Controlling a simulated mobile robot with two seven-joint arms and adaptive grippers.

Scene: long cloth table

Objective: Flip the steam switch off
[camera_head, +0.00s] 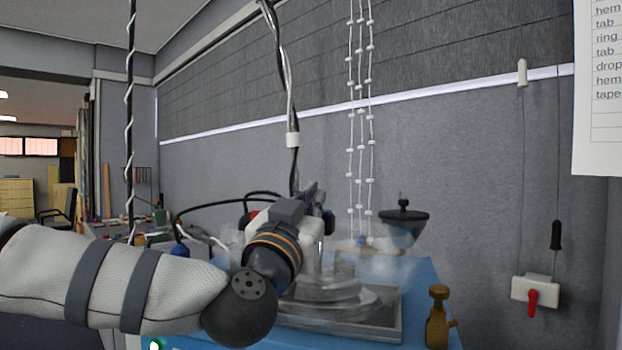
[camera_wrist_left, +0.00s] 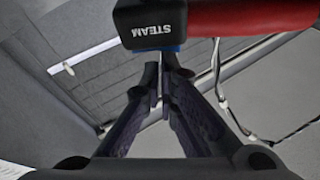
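The steam switch shows in the left wrist view as a black block (camera_wrist_left: 152,22) with the word STEAM upside down on it and a thin blue strip (camera_wrist_left: 158,49) at its lower edge. A red handle-like part (camera_wrist_left: 250,17) runs to the right from it. My left gripper (camera_wrist_left: 162,70) is just below the blue strip, its fingertips drawn together with nothing visible between them; I cannot tell whether they touch the strip. In the head view my left gripper (camera_head: 312,192) is above the blue table and hides the switch. My right gripper is not in view.
Pale steam hangs over a grey tray (camera_head: 390,328) on the blue table (camera_head: 425,272). A brass-coloured bottle-like item (camera_head: 437,318) stands at right, a dark funnel-shaped item (camera_head: 403,228) behind. Cables hang overhead. A white wall box with a red lever (camera_head: 533,300) is at far right.

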